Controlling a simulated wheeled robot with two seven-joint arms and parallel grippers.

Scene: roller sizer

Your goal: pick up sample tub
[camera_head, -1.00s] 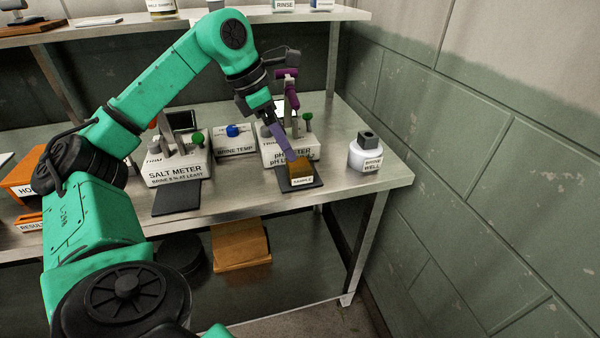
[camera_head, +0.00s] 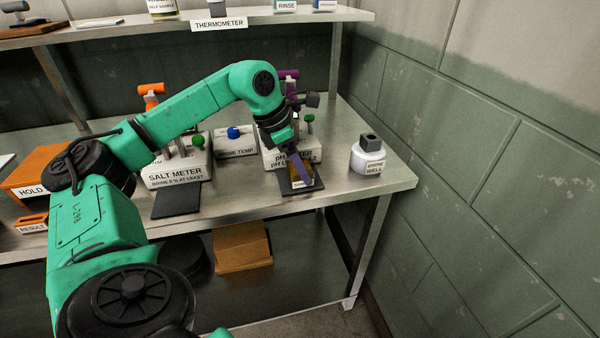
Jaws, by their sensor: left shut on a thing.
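The sample tub (camera_head: 303,183) is a small brownish-yellow tub with a white label. It is at the dark pad (camera_head: 288,190) in front of the pH meter (camera_head: 275,158). My left gripper (camera_head: 301,173) points down at the tub with its purple-grey fingers and is shut on it. The fingers hide part of the tub. I cannot tell whether the tub is touching the pad or just above it. My right gripper does not show.
The salt meter (camera_head: 178,175) with its own dark pad (camera_head: 176,202) stands to the left. The brine temp block (camera_head: 236,146) is between the meters. The brine well jar (camera_head: 368,158) stands to the right, near the bench edge and the wall (camera_head: 480,150).

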